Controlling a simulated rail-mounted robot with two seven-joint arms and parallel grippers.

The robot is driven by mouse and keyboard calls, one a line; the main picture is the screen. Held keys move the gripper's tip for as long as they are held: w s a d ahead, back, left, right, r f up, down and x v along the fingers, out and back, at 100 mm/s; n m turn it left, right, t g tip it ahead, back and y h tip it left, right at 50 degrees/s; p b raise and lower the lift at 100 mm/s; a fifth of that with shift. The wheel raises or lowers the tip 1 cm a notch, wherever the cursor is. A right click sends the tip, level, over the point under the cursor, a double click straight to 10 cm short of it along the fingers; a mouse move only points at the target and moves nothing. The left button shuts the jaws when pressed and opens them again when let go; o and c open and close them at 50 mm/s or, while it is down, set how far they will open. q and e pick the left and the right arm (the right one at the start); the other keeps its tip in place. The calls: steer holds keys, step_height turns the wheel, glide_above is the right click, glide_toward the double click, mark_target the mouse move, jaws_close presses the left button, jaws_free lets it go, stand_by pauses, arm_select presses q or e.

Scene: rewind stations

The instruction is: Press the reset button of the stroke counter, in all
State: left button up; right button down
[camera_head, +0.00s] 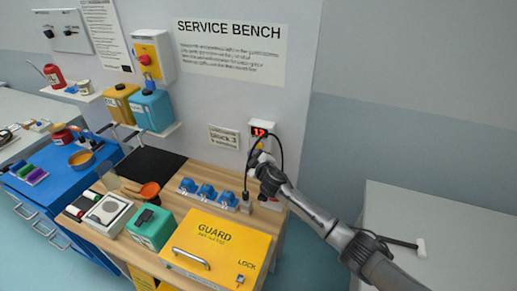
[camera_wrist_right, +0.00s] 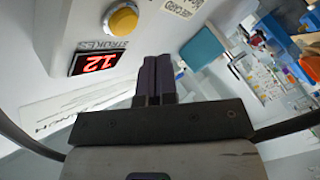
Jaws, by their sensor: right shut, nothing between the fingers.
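The stroke counter (camera_head: 263,129) is a white box on the wall behind the bench, with a red lit display that appears to read 12. In the right wrist view, the display (camera_wrist_right: 93,63) appears upside down beside the label STROKES, and the round yellow button (camera_wrist_right: 123,19) is near the top. My right gripper (camera_head: 257,159) is just below the counter in the head view. In the right wrist view, its dark fingers (camera_wrist_right: 156,65) are together and empty, pointing at the wall to the right of the button. They look apart from the button. My left gripper is out of view.
Black cables hang around my right gripper. The wooden bench below holds a yellow GUARD cover (camera_head: 222,246), several blue items (camera_head: 207,192) in a row, and a green box (camera_head: 151,228). A shelf (camera_head: 157,133) with yellow and blue containers is to the left.

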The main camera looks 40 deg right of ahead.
mark_target(259, 145)
steer(key=shift+w+d, duration=0.4)
steer(key=shift+d, duration=0.4)
stand_by(0.9)
stand_by(0.6)
steer(key=shift+w+d, duration=0.1)
steer(key=shift+d, duration=0.1)
steer(key=shift+w+d, duration=0.15)
